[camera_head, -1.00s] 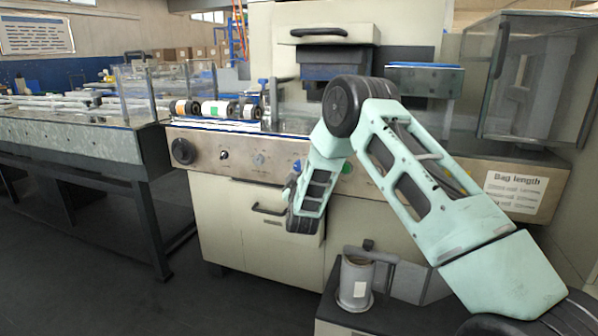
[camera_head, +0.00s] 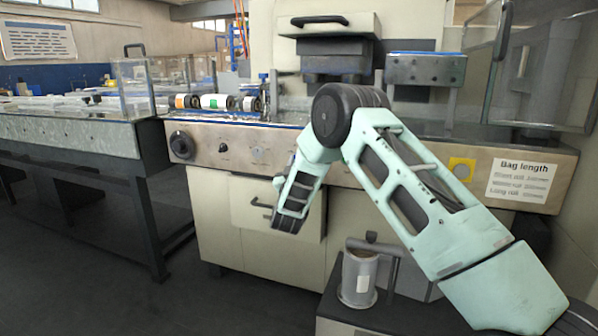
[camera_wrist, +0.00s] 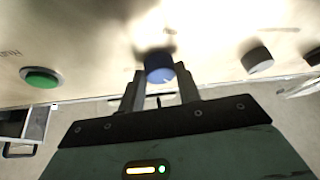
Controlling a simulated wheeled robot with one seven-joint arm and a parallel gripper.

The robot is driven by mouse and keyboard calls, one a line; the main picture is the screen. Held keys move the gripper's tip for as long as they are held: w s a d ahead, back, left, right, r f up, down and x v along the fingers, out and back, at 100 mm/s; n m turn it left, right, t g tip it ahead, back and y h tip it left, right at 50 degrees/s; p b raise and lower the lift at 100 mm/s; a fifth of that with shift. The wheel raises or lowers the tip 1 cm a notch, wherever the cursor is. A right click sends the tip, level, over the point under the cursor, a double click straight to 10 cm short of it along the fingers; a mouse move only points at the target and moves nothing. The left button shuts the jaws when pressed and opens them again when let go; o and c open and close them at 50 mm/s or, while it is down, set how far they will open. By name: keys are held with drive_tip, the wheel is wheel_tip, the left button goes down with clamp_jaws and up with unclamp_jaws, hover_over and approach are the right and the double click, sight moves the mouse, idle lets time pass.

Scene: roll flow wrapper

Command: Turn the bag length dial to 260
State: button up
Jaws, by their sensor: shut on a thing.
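A round blue-faced dial (camera_wrist: 160,66) sits on the pale front panel in the wrist view. My gripper (camera_wrist: 159,76) has a finger on each side of it and is shut on it. No scale or pointer on the dial can be read, so its setting is unclear. In the head view my gripper (camera_head: 284,176) is at the machine's front panel (camera_head: 330,171), and the blue dial is hidden there. A white sign headed "Bag length" (camera_head: 521,180) hangs on the right of the panel, with several roll lines whose numbers are too small to read.
A green button (camera_wrist: 40,77) is left of the dial in the wrist view, and a grey knob (camera_wrist: 257,60) is to its right. A drawer handle (camera_head: 262,203) is below my gripper. The floor at left is open.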

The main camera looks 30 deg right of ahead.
drive_tip(key=m+g+h+b, duration=0.2)
drive_tip(key=m+g, duration=0.1)
drive_tip(key=m, duration=0.3)
drive_tip(key=m+g+h+b, duration=0.1)
drive_tip(key=m+g+b, duration=0.2)
drive_tip(key=m, duration=0.4)
drive_tip(key=m+g+h+b, duration=0.2)
drive_tip(key=m+g, duration=0.2)
drive_tip(key=m, duration=0.3)
drive_tip(key=shift+w+a+h+b, duration=0.3)
drive_tip(key=shift+w+b, duration=0.05)
drive_tip(key=shift+m, duration=0.5)
drive_tip(key=shift+g, duration=0.3)
drive_tip(key=o, duration=1)
drive_tip(key=shift+c, duration=0.2)
drive_tip(key=p+v, duration=0.4)
drive_tip(key=v, duration=1.3)
drive_tip(key=shift+a+f+p, duration=0.15)
drive_tip(key=shift+p, duration=0.15)
drive_tip(key=shift+s, duration=0.15)
